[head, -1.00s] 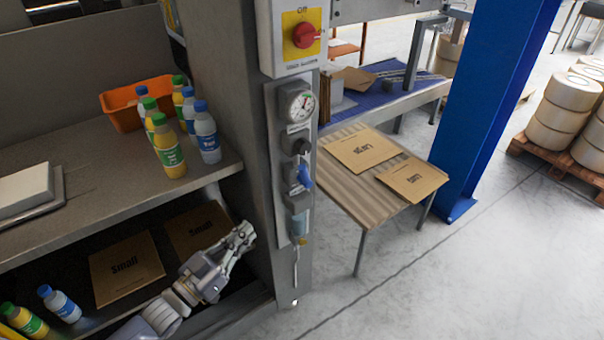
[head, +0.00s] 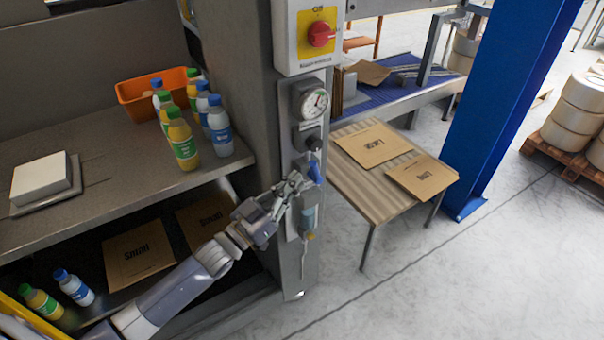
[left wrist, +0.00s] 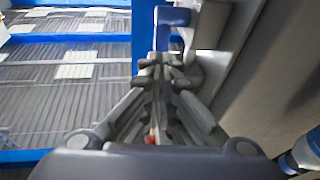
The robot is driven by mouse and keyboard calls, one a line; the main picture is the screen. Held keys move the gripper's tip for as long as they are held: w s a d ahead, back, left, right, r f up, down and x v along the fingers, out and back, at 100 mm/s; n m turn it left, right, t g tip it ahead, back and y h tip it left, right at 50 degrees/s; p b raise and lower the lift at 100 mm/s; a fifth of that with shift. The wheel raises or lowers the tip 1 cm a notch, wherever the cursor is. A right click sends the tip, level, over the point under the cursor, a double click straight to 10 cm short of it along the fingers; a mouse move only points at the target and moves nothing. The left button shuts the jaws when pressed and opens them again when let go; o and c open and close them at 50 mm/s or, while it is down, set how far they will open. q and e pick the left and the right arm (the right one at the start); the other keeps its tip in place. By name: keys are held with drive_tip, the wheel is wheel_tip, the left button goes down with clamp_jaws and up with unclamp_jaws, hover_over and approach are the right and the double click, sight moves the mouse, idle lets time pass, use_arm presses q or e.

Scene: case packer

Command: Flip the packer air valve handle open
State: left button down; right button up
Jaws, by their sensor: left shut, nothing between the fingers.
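The blue valve handle (head: 314,171) sits on the grey panel of the machine's post, below the gauge and the black knob. It also shows in the left wrist view (left wrist: 173,16), just past my fingertips, and points to the left there. My left gripper (head: 297,183) is shut and empty, close beside the handle at its lower left. In the left wrist view the closed fingertips (left wrist: 161,66) are just short of the handle; I cannot tell whether they touch it. The gripper hides part of the valve body. My right gripper is not in view.
A clear filter bowl (head: 308,218) hangs just below. Bottles (head: 182,141) stand on the shelf at left. A table with flat cartons (head: 372,145) stands to the right.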

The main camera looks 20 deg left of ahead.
sight(311, 168)
use_arm(q)
drive_tip(key=shift+x, duration=1.6)
drive_tip(key=shift+p, duration=0.3)
